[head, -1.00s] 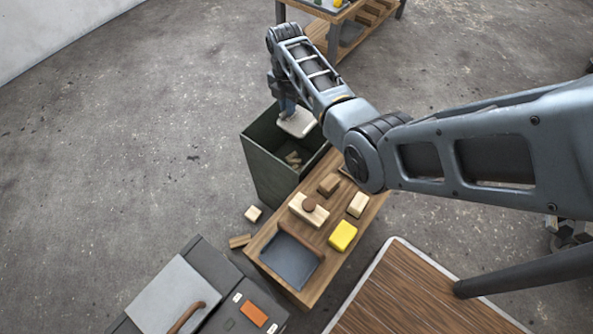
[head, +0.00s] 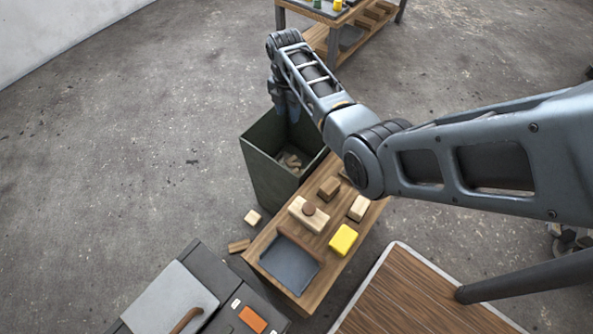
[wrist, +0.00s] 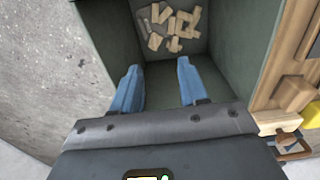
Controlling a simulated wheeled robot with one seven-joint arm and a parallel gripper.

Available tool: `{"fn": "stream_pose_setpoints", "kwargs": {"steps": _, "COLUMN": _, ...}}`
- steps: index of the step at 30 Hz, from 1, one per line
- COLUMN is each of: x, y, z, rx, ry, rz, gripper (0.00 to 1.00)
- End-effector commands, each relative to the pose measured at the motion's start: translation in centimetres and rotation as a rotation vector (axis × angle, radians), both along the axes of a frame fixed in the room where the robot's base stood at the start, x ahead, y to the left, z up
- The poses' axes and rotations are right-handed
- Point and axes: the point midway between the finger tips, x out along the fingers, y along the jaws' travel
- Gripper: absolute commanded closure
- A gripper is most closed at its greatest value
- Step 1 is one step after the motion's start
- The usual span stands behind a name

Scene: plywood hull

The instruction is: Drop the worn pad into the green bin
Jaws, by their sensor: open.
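The green bin (head: 262,172) stands on the floor against the far left end of the low wooden bench. My gripper (head: 287,115) is over the bin's opening, fingers pointing down. In the wrist view my gripper (wrist: 158,72) is open, with nothing between its two blue fingers. The bin's inside wall (wrist: 104,32) surrounds them, and the floor of the bin holds several pale wood offcuts (wrist: 175,24). A greyish patch lies beside the offcuts; I cannot tell for sure whether it is the worn pad. No pad hangs from my gripper.
The bench (head: 326,276) carries a grey tray (head: 287,262), wood blocks (head: 309,214) and a yellow block (head: 343,240). A dark case (head: 215,275) is at lower left. Two wood scraps lie on the floor by the bin. Open concrete lies left.

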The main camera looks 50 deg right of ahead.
Motion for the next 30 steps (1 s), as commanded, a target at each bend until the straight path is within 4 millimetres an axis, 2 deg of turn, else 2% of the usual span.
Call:
{"fn": "stream_pose_setpoints", "kwargs": {"steps": 15, "x": 0.0, "y": 0.0, "z": 7.0, "rx": 0.000, "ry": -0.001, "rz": 0.000, "gripper": 0.57}}
{"fn": "stream_pose_setpoints", "kwargs": {"steps": 20, "x": 0.0, "y": 0.0, "z": 7.7, "rx": 0.000, "ry": 0.000, "rz": 0.000, "gripper": 0.57}}
{"fn": "stream_pose_setpoints", "kwargs": {"steps": 30, "x": 0.0, "y": 0.0, "z": 7.7, "rx": 0.000, "ry": 0.000, "rz": 0.000, "gripper": 0.57}}
